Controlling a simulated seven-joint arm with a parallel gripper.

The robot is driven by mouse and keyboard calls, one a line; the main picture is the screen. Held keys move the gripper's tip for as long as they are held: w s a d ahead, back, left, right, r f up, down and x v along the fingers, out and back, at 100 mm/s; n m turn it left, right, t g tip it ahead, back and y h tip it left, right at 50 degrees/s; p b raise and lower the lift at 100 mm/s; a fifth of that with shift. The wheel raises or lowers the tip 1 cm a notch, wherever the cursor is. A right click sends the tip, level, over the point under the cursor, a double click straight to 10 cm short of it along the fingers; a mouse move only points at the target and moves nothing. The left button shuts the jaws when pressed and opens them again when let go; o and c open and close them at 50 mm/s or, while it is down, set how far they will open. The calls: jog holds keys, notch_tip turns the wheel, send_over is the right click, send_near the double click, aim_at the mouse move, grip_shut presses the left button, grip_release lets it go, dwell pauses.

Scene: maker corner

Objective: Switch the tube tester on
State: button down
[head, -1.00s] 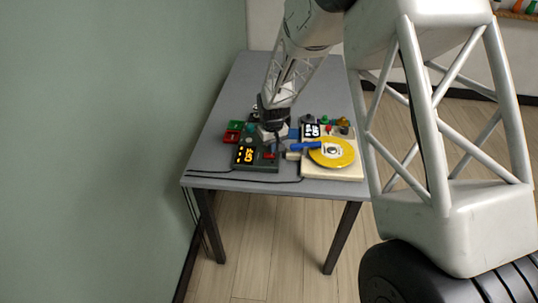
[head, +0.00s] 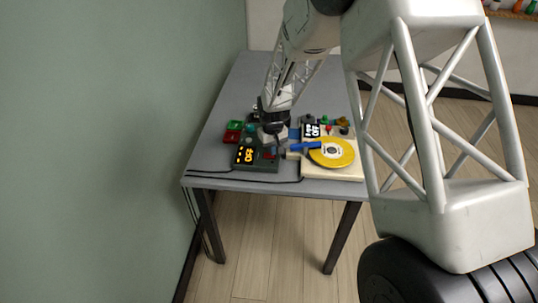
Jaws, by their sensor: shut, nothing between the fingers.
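Two devices stand side by side near the table's front edge. The left one is a dark green box (head: 258,166) with a lit orange display reading OFF and a small red part at its right end. The right one is a cream unit (head: 345,174) with a yellow disc on top and a black-and-white display that also appears to read OFF. I cannot tell from labels which is the tube tester. My gripper (head: 279,147) is shut and empty, pointing down at the right rear of the dark green box. Whether it touches the box is too small to tell.
The yellow disc (head: 331,152) has a blue bar beside it. Green and red small boxes (head: 233,132) sit behind left, and several small coloured parts lie behind right. Black cables (head: 225,178) run along the front edge. The grey table (head: 250,85) is clear at the back.

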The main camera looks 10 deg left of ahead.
jog(key=shift+f, duration=0.5)
dwell(0.4)
jog(key=shift+r, duration=3.55)
